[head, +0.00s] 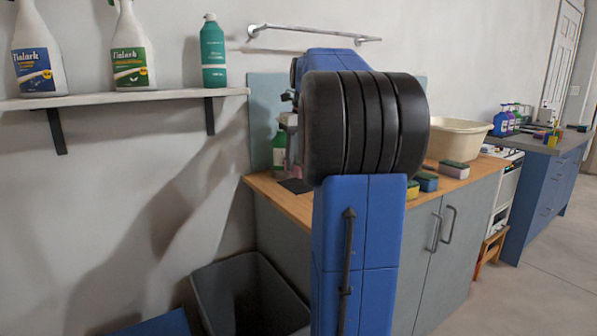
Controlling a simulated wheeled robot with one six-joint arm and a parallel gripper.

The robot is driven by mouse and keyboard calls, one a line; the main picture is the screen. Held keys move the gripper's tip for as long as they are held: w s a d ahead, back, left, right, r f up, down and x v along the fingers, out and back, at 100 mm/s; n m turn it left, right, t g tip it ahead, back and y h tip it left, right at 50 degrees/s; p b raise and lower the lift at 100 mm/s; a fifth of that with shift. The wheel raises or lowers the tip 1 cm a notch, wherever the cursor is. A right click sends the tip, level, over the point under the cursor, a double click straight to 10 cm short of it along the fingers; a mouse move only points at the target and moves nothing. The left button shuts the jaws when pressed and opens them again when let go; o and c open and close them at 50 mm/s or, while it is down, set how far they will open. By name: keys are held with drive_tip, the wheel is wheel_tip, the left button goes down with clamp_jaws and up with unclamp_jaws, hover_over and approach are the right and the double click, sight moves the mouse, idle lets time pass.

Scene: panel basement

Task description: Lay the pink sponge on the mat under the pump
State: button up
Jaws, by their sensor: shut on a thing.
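My gripper (292,150) shows only in part at the left of my blue arm, pointing down over the wooden counter. It is shut on the pink sponge (296,171), of which a small pink patch shows. A small dark mat (296,186) lies on the counter just below the sponge; I cannot tell whether they touch. A green bottle (279,152) stands just left of the gripper. A teal bottle (213,52) with a pale top stands on the wall shelf; I cannot tell which one is the pump. My arm hides much of the counter.
Other sponges (454,174) and a cream basin (455,136) stand on the counter (480,168) at right. Two spray bottles (132,50) stand on the shelf (120,98). A grey bin (248,292) stands on the floor below. A rail (315,34) is on the wall.

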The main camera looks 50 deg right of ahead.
sight(299, 169)
wheel_tip(299, 169, down, 3)
drive_tip(key=shift+f, duration=0.1)
drive_tip(key=shift+w+f, duration=0.2)
drive_tip(key=shift+f, duration=0.05)
drive_tip(key=shift+f, duration=0.1)
drive_tip(key=o, duration=1.1)
drive_tip(key=r, duration=0.4)
drive_tip(key=s+r, duration=0.1)
drive_tip(key=r, duration=0.7)
drive_tip(key=shift+s+a+r, duration=0.1)
drive_tip(key=shift+s+a, duration=0.05)
drive_tip(key=shift+s, duration=0.25)
